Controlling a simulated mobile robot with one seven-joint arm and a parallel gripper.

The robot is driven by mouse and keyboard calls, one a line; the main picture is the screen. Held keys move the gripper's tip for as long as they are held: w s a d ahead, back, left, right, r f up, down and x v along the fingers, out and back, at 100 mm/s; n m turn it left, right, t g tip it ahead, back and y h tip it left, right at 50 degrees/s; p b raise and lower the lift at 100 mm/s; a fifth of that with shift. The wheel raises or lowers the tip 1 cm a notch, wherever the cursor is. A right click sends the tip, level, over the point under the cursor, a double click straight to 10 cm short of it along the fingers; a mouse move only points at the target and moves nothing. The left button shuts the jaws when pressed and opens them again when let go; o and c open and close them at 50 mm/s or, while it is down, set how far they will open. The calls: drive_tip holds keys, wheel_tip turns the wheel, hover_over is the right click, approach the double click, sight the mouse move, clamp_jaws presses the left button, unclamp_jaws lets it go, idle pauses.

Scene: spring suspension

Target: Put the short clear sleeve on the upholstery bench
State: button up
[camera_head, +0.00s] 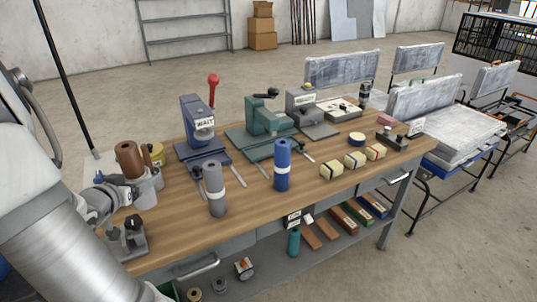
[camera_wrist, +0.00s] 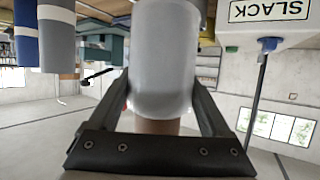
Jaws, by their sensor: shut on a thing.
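A whitish, see-through sleeve (camera_wrist: 165,55) fills the upper middle of the wrist view, between the two fingers of my gripper (camera_wrist: 165,105). The fingers are shut on its sides. In the head view the sleeve (camera_head: 147,190) is at the left end of a wooden-topped bench (camera_head: 255,205), which I take as the upholstery bench. A brown cylinder (camera_head: 130,158) shows just above the sleeve; I cannot tell whether it is inside or behind it. My gripper (camera_head: 135,190) is partly hidden by my arm. Whether the sleeve's base touches the bench top is unclear.
A grey roll (camera_head: 215,190) and a blue roll (camera_head: 282,165) stand near the front. Blue (camera_head: 203,135) and green (camera_head: 265,122) presses stand behind. A small dark metal fixture (camera_head: 128,237) sits at the left front corner. Several banded blocks lie right. Bare wood shows along the front middle.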

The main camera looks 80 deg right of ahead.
drive_tip(key=m+g, duration=0.1)
drive_tip(key=g, duration=0.1)
hover_over(175, 219)
wheel_tip(175, 219, down, 10)
drive_tip(key=b, duration=0.4)
drive_tip(key=shift+d+b, duration=0.1)
drive_tip(key=shift+b, duration=0.25)
drive_tip(key=shift+f, duration=0.1)
drive_tip(key=o, duration=1.1)
drive_tip(key=shift+o, duration=0.2)
